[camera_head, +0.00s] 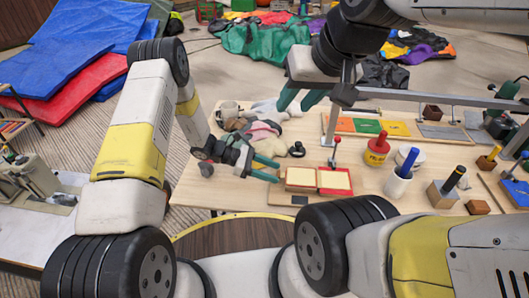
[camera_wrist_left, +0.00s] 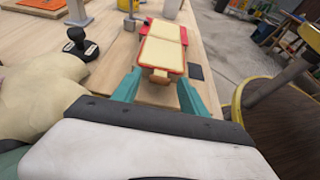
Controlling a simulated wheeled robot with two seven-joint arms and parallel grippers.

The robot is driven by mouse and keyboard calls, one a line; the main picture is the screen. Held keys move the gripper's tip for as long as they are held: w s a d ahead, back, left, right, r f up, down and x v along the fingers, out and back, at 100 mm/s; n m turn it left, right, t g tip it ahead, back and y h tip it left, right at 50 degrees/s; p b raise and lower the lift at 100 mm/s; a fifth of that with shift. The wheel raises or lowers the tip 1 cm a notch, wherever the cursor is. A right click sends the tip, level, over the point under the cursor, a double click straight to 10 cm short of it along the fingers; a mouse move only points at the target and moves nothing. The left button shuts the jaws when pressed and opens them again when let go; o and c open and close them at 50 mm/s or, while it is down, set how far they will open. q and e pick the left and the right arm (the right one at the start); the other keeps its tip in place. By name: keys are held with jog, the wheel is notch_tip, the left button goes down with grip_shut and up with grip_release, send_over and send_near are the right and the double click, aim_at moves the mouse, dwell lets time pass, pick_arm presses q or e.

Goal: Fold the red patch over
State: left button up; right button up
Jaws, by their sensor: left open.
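A red-edged pair of cream pads (camera_head: 335,181) lies flat on the wooden table, side by side. It also shows in the left wrist view (camera_wrist_left: 165,32), straight ahead of the fingers. Its nearer pad has an orange-red edge; the farther has a red one. No other separate red patch is clear. My left gripper (camera_head: 262,168) is open just left of the pads. In the left wrist view its teal fingers (camera_wrist_left: 157,92) stand apart, with the near end of the pads' frame appearing between them. My right gripper (camera_head: 300,99) is open above the table's back, away from the pads.
A red-knobbed stick (camera_head: 336,142) stands behind the pads. Soft toys (camera_head: 262,132) and a black-handled stamp (camera_wrist_left: 80,44) are close to my left gripper.

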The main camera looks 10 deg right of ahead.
pick_arm(q)
grip_shut()
dwell(1.4)
